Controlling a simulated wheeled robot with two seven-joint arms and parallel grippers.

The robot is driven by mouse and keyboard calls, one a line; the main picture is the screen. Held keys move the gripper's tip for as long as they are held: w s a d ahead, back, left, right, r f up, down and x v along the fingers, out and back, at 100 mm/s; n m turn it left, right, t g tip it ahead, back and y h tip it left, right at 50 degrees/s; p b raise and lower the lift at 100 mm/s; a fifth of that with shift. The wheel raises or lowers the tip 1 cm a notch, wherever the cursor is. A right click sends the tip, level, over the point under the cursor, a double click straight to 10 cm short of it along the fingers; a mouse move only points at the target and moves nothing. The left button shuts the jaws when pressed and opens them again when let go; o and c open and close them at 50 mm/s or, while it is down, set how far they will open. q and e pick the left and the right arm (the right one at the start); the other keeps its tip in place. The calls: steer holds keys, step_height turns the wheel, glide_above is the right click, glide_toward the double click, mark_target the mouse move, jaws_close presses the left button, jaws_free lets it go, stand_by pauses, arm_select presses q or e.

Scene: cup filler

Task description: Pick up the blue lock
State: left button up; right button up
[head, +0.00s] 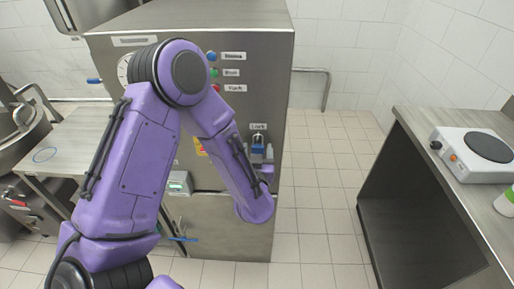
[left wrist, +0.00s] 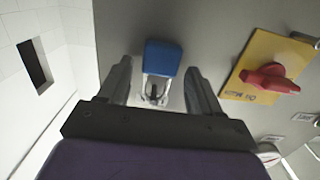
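The blue lock (head: 258,142) hangs on the front of the steel machine (head: 265,65), just below a label reading "Lock". In the left wrist view the blue lock (left wrist: 162,58) has a blue body and a metal shackle on a pale fitting. My left gripper (head: 262,154) is at the machine front, right by the lock. In the left wrist view its two fingers stand apart, one on each side of the lock, with gaps showing between them and it. My right gripper is not in view.
A red switch (left wrist: 270,78) on a yellow plate is close beside the right finger in the left wrist view. A steel table (head: 408,125) with a hot plate (head: 475,152) stands at the right. The tiled floor (head: 320,190) between is clear.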

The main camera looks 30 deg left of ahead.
arm_select(q)
steer(key=c, duration=0.9)
steer(key=shift+r+b, duration=0.35)
steer(key=shift+r, duration=0.4)
steer(key=p+v, duration=0.5)
steer(key=v, duration=1.3)
steer(key=shift+f, duration=0.4)
